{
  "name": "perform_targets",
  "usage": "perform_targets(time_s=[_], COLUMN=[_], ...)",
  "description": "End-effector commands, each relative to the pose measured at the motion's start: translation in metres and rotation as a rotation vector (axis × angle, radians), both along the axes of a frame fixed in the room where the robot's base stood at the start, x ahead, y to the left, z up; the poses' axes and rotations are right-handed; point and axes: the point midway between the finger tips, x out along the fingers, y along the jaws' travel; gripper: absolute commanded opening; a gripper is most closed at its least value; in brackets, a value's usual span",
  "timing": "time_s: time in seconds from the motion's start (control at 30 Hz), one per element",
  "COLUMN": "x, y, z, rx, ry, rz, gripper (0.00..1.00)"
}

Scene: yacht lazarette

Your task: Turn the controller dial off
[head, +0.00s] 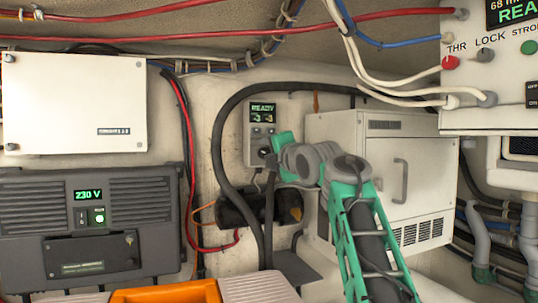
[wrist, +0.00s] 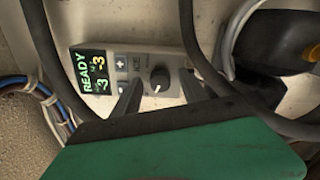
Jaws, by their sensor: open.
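The controller (head: 262,117) is a small grey box on the back wall with a lit green READY display. In the wrist view the controller (wrist: 130,62) appears turned on its side, with READY, small digits and small buttons. Its round dark dial (wrist: 159,77) has a pale mark toward its lower edge; I cannot read a setting. My gripper (wrist: 160,80) is open, with one dark finger on each side of the dial. Contact with the dial cannot be told. In the head view my gripper (head: 272,152) is at the controller's lower right and partly covers its lower part.
A thick black hose (head: 222,120) loops around the controller. A white cabinet (head: 400,125) stands to the right, a dark 230 V unit (head: 150,205) at left. A black cylinder (head: 240,207) sits below. A switch panel (head: 490,90) hangs at upper right.

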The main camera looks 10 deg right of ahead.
Motion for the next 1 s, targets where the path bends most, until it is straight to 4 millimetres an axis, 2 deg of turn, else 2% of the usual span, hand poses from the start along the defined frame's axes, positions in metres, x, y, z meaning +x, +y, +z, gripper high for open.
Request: perform_targets(time_s=[0.17, 0.4, 0.57, 1.0], x=[-0.005, -0.051, -0.073, -0.077], y=[-0.001, -0.011, -0.015, -0.015], z=[-0.001, -0.004, -0.002, 0.001], rx=[-0.001, -0.001, -0.001, 0.0], ry=[-0.001, -0.003, -0.001, 0.0], rz=[-0.001, -0.003, -0.002, 0.0], gripper=[0.51, 0.51, 0.51, 0.51])
